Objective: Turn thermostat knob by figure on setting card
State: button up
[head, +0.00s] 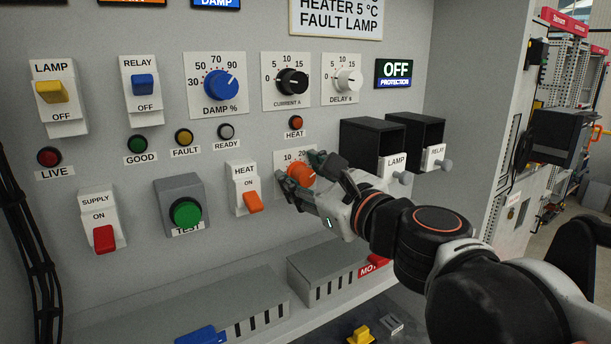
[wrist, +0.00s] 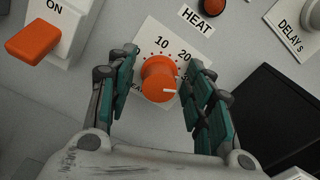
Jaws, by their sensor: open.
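The orange thermostat knob (head: 301,174) sits on a white scale plate marked 10 and 20, below the HEAT lamp. Part of the scale is hidden by the fingers. The setting card (head: 336,15) at the top reads "HEATER 5 °C FAULT LAMP"; its top line is cut off.
The orange HEAT switch (head: 253,202) is close left of my gripper. The black LAMP box (head: 372,148) and RELAY box (head: 416,135) project from the panel at right. A grey slotted trunking (head: 190,320) runs below. The blue DAMP knob (head: 221,84) is above left.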

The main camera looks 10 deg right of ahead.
jog(key=c, duration=1)
jog(key=shift+c, duration=0.2)
